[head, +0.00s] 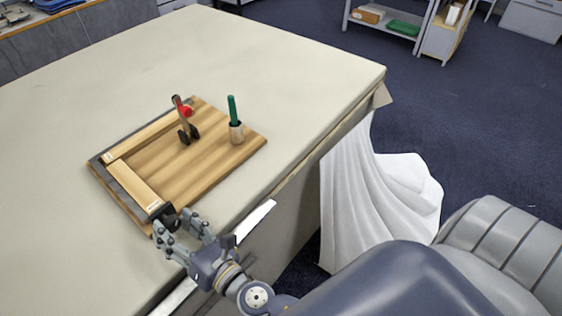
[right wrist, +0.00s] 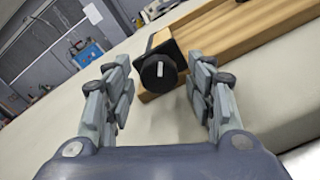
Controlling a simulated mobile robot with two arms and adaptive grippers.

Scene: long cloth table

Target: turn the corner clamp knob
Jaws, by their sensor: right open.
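The corner clamp knob (right wrist: 158,72) is a round black knob with a pale bar mark on its face. In the right wrist view it sits at the upper middle, at the corner of the wooden board. In the head view the knob (head: 163,212) shows dark at the board's near corner, just beyond the fingers. My right gripper (right wrist: 160,103) is open, with its fingers to the left and right of the knob in the picture. The knob appears a little beyond the fingertips, and I see no contact. It also shows in the head view (head: 182,232). My left gripper is not in view.
The wooden board (head: 200,170) lies on the cloth table (head: 280,60) and bears two light wood strips in a dark corner frame. A red-handled toggle clamp (head: 186,120) and a green-handled tool in a holder (head: 235,122) stand on it. The table's near edge runs under my right arm.

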